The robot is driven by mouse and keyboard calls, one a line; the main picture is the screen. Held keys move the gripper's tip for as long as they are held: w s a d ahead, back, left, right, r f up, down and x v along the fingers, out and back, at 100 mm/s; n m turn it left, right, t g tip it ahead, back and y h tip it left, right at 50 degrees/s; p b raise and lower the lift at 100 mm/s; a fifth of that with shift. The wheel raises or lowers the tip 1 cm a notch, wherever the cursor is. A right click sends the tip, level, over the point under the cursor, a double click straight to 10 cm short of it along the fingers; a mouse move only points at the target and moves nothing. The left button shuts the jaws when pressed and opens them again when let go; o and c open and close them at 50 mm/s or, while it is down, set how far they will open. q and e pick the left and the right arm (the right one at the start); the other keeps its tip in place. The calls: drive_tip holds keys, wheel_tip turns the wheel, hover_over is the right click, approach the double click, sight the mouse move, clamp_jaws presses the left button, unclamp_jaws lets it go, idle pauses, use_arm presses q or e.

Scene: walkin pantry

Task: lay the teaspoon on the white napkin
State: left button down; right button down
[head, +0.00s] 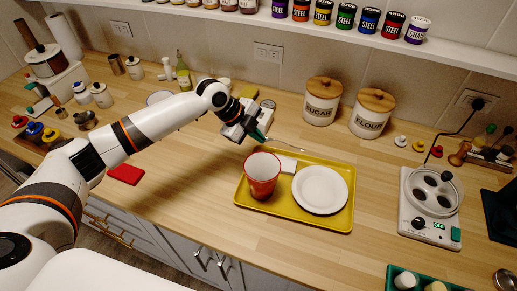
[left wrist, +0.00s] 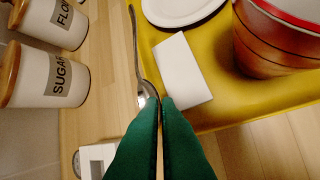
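The metal teaspoon (left wrist: 137,45) has its bowl end at the fingertips of my left gripper (left wrist: 160,98), and its handle points away along the tray's edge. In the head view the teaspoon (head: 285,144) sticks out to the right from my left gripper (head: 259,138), behind the tray. The green fingers are almost together and appear shut on the spoon's bowl end, which they partly hide. The white napkin (left wrist: 182,72) lies flat on the yellow tray, just right of the spoon; it also shows in the head view (head: 288,165), partly behind the cup. My right gripper is not in view.
The yellow tray (head: 295,219) also holds a red cup (head: 262,175) and a white plate (head: 320,190). Sugar (head: 321,103) and flour (head: 371,114) canisters stand behind it. A red cloth (head: 125,174) lies at left.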

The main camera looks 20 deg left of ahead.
use_arm(q)
drive_tip(key=shift+m, duration=0.3)
drive_tip(key=f, duration=0.1)
drive_tip(key=s+f, duration=0.1)
drive_tip(key=f, duration=0.3)
drive_tip(key=shift+s+f, duration=0.1)
drive_tip(key=shift+s, duration=0.2)
drive_tip(key=shift+a+f, duration=0.1)
drive_tip(key=shift+f, duration=0.25)
drive_tip(key=c, duration=1.7)
unclamp_jaws()
